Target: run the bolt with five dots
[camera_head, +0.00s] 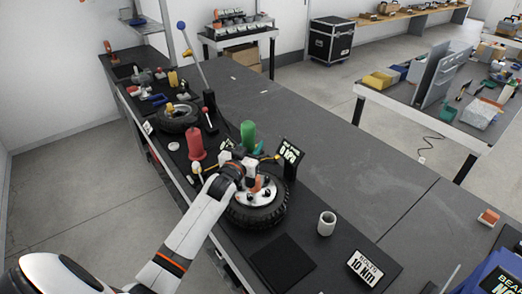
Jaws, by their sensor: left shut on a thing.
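A black-tyred wheel (258,216) with a pale hub lies flat on the dark bench, with several small dark bolts on the hub. The dots on the bolts are too small to read. My left arm reaches in from the lower left, and my left gripper (252,180) is over the hub, shut on a small orange thing (254,182). The arm and gripper hide part of the hub, and I cannot tell whether the orange thing touches a bolt. A tilted display (290,152) stands behind the wheel. My right gripper is not in view.
A red cone-like object (196,143) and a green one (248,136) stand behind the wheel. A pale cup (326,223) and a "BOLTS 10 Nm" sign (367,268) stand to its right. A black mat (283,262) lies in front. Another tyre (178,117) lies further back.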

